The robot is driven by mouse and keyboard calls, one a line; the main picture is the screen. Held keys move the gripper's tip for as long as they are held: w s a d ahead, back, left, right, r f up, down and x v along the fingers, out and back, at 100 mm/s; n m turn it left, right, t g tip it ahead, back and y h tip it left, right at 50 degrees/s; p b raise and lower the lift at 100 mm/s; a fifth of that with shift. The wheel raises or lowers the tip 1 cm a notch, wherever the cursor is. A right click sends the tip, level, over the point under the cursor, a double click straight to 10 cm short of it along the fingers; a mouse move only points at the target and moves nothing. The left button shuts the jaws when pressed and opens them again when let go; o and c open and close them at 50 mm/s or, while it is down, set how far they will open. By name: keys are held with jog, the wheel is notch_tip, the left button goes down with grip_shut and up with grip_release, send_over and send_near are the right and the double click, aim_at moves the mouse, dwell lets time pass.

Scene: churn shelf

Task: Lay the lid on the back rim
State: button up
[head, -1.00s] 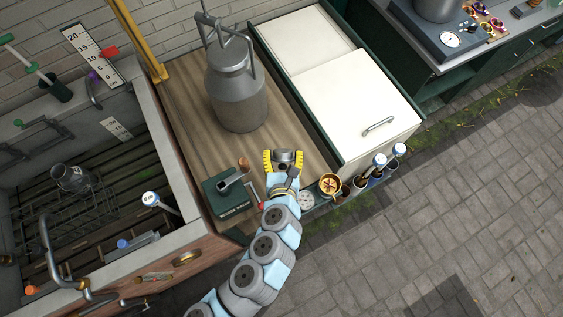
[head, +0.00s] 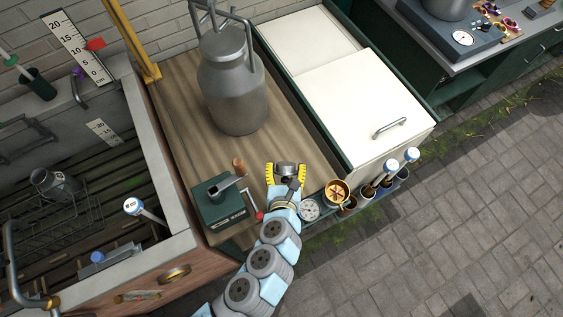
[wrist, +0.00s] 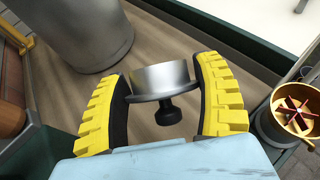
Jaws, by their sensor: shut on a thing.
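My gripper (head: 286,172) has yellow ribbed fingers and is over the front part of the wooden top. In the wrist view my gripper (wrist: 165,90) is shut on a grey metal lid (wrist: 160,77), with a round flange and a black knob (wrist: 168,113) facing the camera. The lid (head: 287,169) shows small between the fingers in the head view. A large grey metal churn (head: 236,95) stands upright behind the gripper, apart from the lid. Its lower body (wrist: 75,30) is at upper left in the wrist view. I cannot make out the churn's mouth clearly.
A green box with a crank (head: 218,205) stands left of the gripper. A white cabinet (head: 360,110) is at right, a sink (head: 175,215) at left. Wood around the churn is clear.

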jog(key=shift+w+a+f+b, duration=0.2)
jog(key=shift+w+f+b, duration=0.9)
jog(key=shift+w+b, duration=0.25)
jog(key=shift+w+a+f+b, duration=0.25)
jog(key=shift+w+f+b, duration=0.9)
jog(key=shift+b, duration=0.3)
jog(key=shift+w+a+f+b, duration=0.2)
jog(key=shift+w+f+b, duration=0.9)
jog(key=shift+w+b, duration=0.25)
jog(key=shift+f+b, duration=0.65)
jog(key=shift+f, duration=1.1)
jog(key=shift+f, duration=0.15)
jog(key=o, duration=1.2)
jog(key=shift+o, duration=0.2)
